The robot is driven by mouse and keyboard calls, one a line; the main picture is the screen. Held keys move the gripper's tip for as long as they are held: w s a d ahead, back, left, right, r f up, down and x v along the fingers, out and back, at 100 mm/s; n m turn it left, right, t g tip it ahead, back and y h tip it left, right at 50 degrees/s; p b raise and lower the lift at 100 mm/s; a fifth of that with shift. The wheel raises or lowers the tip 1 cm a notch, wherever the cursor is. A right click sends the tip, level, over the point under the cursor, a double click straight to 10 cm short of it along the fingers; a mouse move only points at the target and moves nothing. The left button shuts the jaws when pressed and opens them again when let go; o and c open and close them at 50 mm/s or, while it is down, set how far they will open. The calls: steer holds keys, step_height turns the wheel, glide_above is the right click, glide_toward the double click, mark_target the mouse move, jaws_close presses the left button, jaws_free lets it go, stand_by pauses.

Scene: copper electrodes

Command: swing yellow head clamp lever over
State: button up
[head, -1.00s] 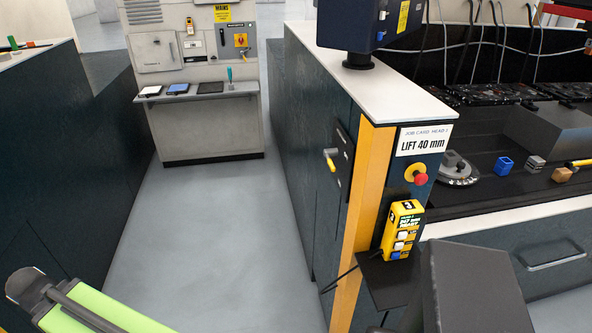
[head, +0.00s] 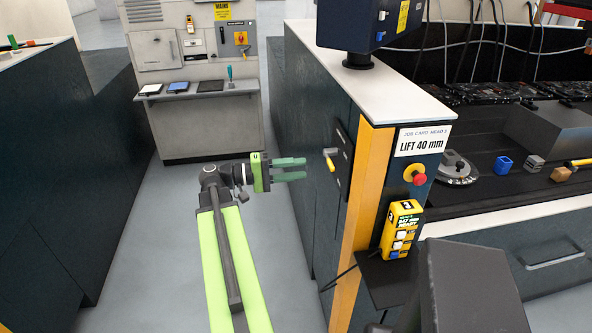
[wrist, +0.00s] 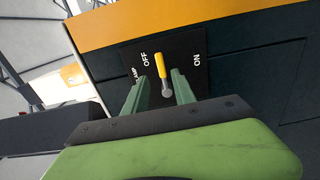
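The yellow clamp lever (head: 329,162) sticks out from a dark plate (head: 343,160) on the side of the dark cabinet. In the wrist view the lever (wrist: 161,68) has a yellow handle and a grey metal end, and it stands between the OFF and ON labels of the plate (wrist: 193,48). My gripper (head: 305,169) is open, with its two green fingers pointing at the lever from the left, a short gap away in the head view. In the wrist view the lever shows between the fingertips of my gripper (wrist: 162,82). I cannot tell whether either finger touches it.
An orange corner post (head: 361,215) stands just right of the plate. A yellow button box (head: 401,229) sits on a small dark shelf beyond it. A grey machine (head: 190,110) stands at the back. The aisle floor (head: 150,235) is clear.

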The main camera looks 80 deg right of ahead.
mark_target(329, 166)
steer(key=shift+x, duration=4)
steer(key=shift+d+f, duration=0.1)
steer(key=shift+s+d, duration=0.1)
steer(key=shift+s, duration=0.15)
jaws_close()
steer(key=shift+f, duration=0.1)
